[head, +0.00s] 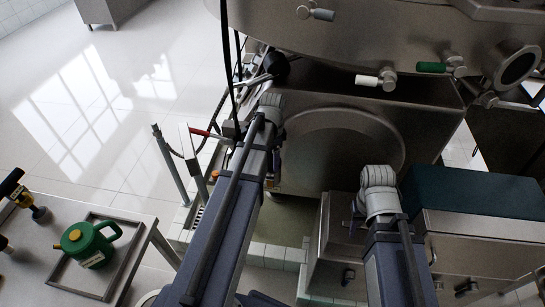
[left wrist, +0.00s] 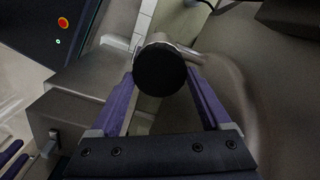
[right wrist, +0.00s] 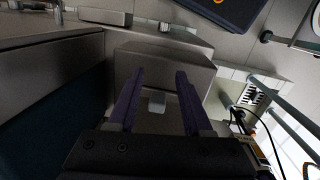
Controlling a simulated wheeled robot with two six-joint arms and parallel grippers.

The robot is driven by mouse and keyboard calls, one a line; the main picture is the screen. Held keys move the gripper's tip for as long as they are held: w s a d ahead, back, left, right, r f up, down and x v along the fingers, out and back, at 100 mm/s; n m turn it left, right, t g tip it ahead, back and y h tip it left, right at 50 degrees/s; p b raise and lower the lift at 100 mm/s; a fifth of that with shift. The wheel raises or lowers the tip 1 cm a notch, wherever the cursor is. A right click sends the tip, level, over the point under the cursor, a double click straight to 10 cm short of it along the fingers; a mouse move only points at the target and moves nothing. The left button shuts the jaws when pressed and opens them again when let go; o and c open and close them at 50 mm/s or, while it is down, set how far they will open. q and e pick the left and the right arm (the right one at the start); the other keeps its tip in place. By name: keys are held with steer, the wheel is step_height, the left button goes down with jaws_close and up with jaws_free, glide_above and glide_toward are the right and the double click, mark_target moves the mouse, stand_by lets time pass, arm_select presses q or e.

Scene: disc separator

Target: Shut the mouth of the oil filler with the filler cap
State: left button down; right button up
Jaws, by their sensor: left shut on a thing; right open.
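The filler cap, a black round disc (left wrist: 160,70), sits between the purple fingertips of my left gripper (left wrist: 161,76) in the left wrist view, and the gripper is shut on it. A short bright metal pipe (left wrist: 190,55) shows just behind the cap, which may be part of the oil filler. Whether the cap touches it or covers a mouth cannot be told, because the cap hides what lies behind it. My right gripper (right wrist: 160,74) is open and empty, above a grey metal box (right wrist: 165,62).
The big steel separator body (head: 400,30) overhangs at the back. A teal-topped cabinet (head: 480,197) stands at the right. At the left, a table (head: 25,235) bears a tray (head: 92,293) with a green oil can (head: 88,243). Thin posts (head: 170,165) stand left of my left arm.

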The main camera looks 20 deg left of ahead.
arm_select(q)
jaws_free()
step_height(320, 180, up, 12)
steer(key=p, duration=1.1)
steer(key=shift+p, duration=0.4)
arm_select(e)
step_height(320, 180, up, 12)
arm_select(q)
steer(key=shift+f, duration=0.1)
arm_select(e)
steer(key=shift+f, duration=0.1)
arm_select(q)
steer(key=s+d+n, duration=0.3)
steer(key=s+d, duration=0.4)
steer(key=d, duration=0.3)
steer(key=s+d+r+n+y, duration=0.1)
steer(key=s+d+n, duration=0.2)
steer(key=s+d, duration=0.5)
steer(key=d+p, duration=0.1)
steer(key=d, duration=0.2)
steer(key=shift+d, duration=0.3)
arm_select(e)
steer(key=shift+r, duration=0.5)
